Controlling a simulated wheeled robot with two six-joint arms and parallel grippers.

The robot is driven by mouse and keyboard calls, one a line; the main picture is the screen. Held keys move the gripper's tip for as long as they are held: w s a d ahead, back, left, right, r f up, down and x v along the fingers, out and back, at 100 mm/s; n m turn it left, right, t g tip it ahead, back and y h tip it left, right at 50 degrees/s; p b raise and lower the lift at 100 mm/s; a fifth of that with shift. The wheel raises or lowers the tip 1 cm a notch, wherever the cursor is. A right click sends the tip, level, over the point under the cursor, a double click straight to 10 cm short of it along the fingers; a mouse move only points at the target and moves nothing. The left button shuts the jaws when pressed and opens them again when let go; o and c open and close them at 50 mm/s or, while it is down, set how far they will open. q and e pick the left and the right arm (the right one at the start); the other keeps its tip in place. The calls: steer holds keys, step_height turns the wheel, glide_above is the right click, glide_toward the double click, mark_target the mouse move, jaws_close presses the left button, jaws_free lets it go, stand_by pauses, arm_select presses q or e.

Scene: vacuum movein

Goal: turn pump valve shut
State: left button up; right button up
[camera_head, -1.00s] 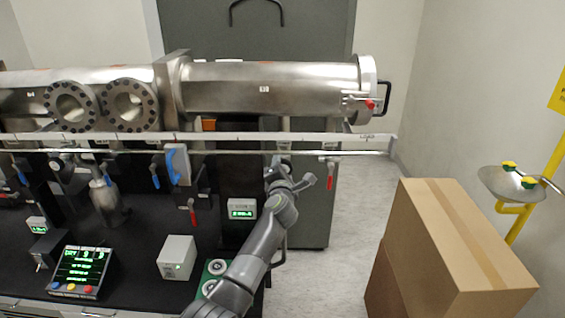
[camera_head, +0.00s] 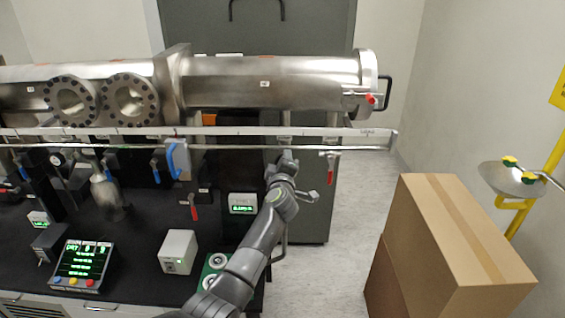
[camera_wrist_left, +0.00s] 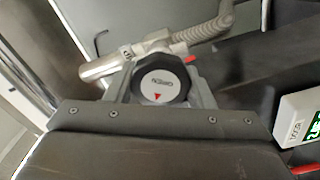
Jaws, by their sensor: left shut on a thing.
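The pump valve's round black knob (camera_wrist_left: 160,82) shows in the left wrist view, with a white label and a red arrow pointing to the lower edge of the picture. A metal pipe with a ribbed grey hose runs behind it. My left gripper (camera_wrist_left: 163,88) is shut on the knob, one finger on each side. In the head view my left gripper (camera_head: 284,162) is below the long rail, near the bench's right end. The knob is hidden there by my gripper and wrist. My right gripper is not in view.
A steel chamber (camera_head: 265,85) and a rail (camera_head: 225,131) lie above my arm. A red-handled valve (camera_head: 331,170) hangs just right of my wrist. A lit gauge box (camera_head: 242,204) stands to the left. Cardboard boxes (camera_head: 440,240) stand at right, with clear floor before them.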

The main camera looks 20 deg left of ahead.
arm_select(q)
steer(key=m, duration=0.5)
steer(key=shift+d+m, duration=0.1)
steer(key=shift+m, duration=0.2)
steer(key=m, duration=0.5)
steer(key=shift+m, duration=0.3)
steer(key=o, duration=1)
steer(key=shift+d, duration=0.1)
steer(key=shift+c, duration=0.2)
